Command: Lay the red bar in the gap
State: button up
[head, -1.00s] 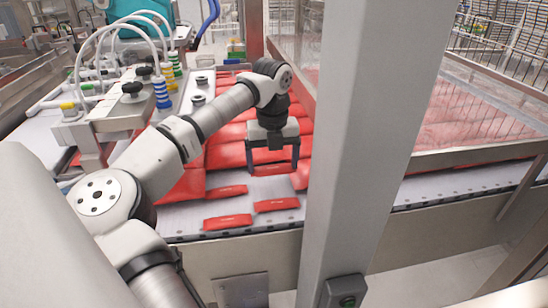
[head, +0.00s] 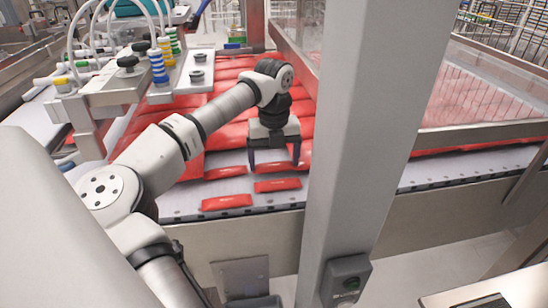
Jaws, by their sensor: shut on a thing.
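My gripper (head: 274,160) points down over the front part of the red packs, its two dark fingers set wide apart. It is shut on a red bar (head: 274,169), which shows only in part between the fingertips and is hard to tell from the red packs behind. Below it, a loose red bar (head: 277,185) lies flat on the pale conveyor. Another red bar (head: 227,202) lies to the front left, and one more (head: 225,172) lies behind that. Bare pale surface shows between these bars; I cannot tell which space is the gap.
Larger red packs (head: 228,135) fill the conveyor behind. A thick grey post (head: 365,130) stands close on the right and hides part of the conveyor. A suction-cup rack (head: 120,95) stands at the left. A metal edge (head: 400,245) runs along the front.

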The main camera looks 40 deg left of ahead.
jog(key=shift+f+b, duration=0.4)
jog(key=shift+f, duration=0.15)
jog(key=o, duration=0.8)
jog(key=shift+r, duration=0.1)
notch_tip(320, 180, up, 14)
jog(key=b, duration=0.1)
